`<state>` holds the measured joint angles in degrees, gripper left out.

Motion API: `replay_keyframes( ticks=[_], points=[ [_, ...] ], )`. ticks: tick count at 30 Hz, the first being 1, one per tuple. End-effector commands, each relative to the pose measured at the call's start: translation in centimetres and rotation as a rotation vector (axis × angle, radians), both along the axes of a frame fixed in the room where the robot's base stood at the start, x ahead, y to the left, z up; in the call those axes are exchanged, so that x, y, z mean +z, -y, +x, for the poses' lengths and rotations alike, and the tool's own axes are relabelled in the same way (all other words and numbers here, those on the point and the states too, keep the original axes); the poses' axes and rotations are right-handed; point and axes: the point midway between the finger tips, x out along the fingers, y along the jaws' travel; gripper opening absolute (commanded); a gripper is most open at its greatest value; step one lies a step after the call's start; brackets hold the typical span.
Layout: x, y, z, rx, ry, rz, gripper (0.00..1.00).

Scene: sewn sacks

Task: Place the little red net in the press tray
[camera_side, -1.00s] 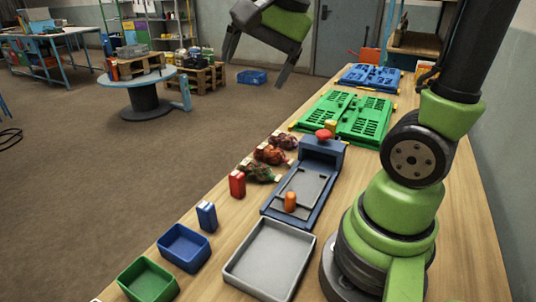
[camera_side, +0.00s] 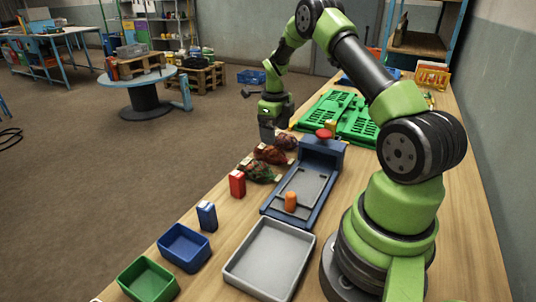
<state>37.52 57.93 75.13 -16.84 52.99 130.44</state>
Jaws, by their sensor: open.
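Several small filled net sacks lie in a row along the table's left edge. The farthest is a small dark red net (camera_side: 287,142), partly hidden by my gripper; nearer lie a larger reddish-brown net (camera_side: 271,155) and a green-and-red net (camera_side: 260,172). My gripper (camera_side: 269,136) is open, pointing down beside the farthest net; I cannot tell whether it touches it. The blue press (camera_side: 322,150) with a red knob stands right of the nets, and its grey press tray (camera_side: 311,183) extends towards the camera. An orange cylinder (camera_side: 290,201) stands on the tray's near part.
A red box (camera_side: 237,184) and a blue box (camera_side: 207,216) stand at the left edge. Nearer are a blue bin (camera_side: 184,247), a green bin (camera_side: 147,281) and an empty grey tray (camera_side: 268,258). Green crates (camera_side: 355,118) lie behind the press.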

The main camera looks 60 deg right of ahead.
Motion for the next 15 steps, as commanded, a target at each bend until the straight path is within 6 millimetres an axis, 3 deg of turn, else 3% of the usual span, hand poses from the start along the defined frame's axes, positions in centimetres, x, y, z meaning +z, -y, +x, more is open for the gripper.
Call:
replay_keyframes(
  ticks=[8, 15],
  points=[
    [-2.8, 0.0, 0.0, 0.002, -0.001, 0.001, 0.82],
    [-6.5, -0.3, 0.0, 0.004, -0.001, 0.002, 0.82]
  ],
)
